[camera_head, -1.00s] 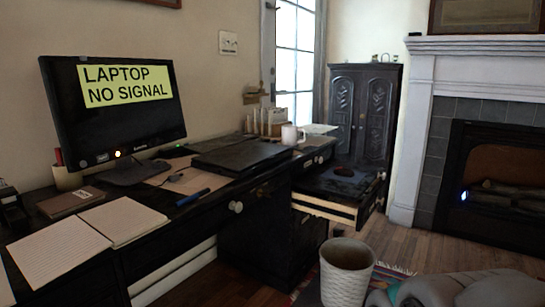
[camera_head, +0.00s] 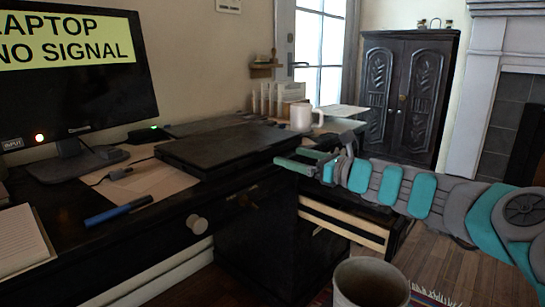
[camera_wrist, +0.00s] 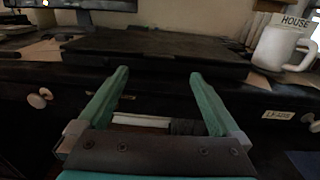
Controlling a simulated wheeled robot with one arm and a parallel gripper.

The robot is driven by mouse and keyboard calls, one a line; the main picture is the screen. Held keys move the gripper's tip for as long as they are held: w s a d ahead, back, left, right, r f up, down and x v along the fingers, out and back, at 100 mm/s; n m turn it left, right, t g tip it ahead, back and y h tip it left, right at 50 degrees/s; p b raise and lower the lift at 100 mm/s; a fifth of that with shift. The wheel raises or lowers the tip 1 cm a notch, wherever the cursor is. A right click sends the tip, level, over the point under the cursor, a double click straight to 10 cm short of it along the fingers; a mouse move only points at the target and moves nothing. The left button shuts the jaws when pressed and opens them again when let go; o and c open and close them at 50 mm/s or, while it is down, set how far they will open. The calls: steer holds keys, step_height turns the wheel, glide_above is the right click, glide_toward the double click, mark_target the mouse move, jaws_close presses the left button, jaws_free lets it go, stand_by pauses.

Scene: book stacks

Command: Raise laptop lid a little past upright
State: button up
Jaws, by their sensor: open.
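The laptop (camera_head: 225,147) is a flat, closed black slab lying on the dark desk; it also shows in the wrist view (camera_wrist: 155,50), with its near edge facing me. My gripper (camera_head: 292,160) comes in from the right in the head view, at the desk's front edge close to the laptop's near right corner. In the wrist view my gripper (camera_wrist: 158,80) has its two green fingers spread wide, pointing at the laptop's front edge, with nothing between them. I cannot tell whether the fingertips touch the laptop.
A monitor (camera_head: 75,75) reading "NO SIGNAL" stands left. A white mug (camera_head: 305,117) and a letter rack (camera_head: 277,98) stand behind the laptop. A blue pen (camera_head: 118,210) and papers lie left. An open drawer (camera_head: 345,222) sticks out below my arm; a bin (camera_head: 370,284) stands in front.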

mark_target(267, 149)
steer(key=x, duration=0.6)
steer(key=shift+w+a, duration=0.2)
steer(key=shift+a, duration=0.1)
steer(key=shift+w+a, duration=0.3)
steer(key=shift+a, duration=0.1)
jaws_close()
stand_by(0.5)
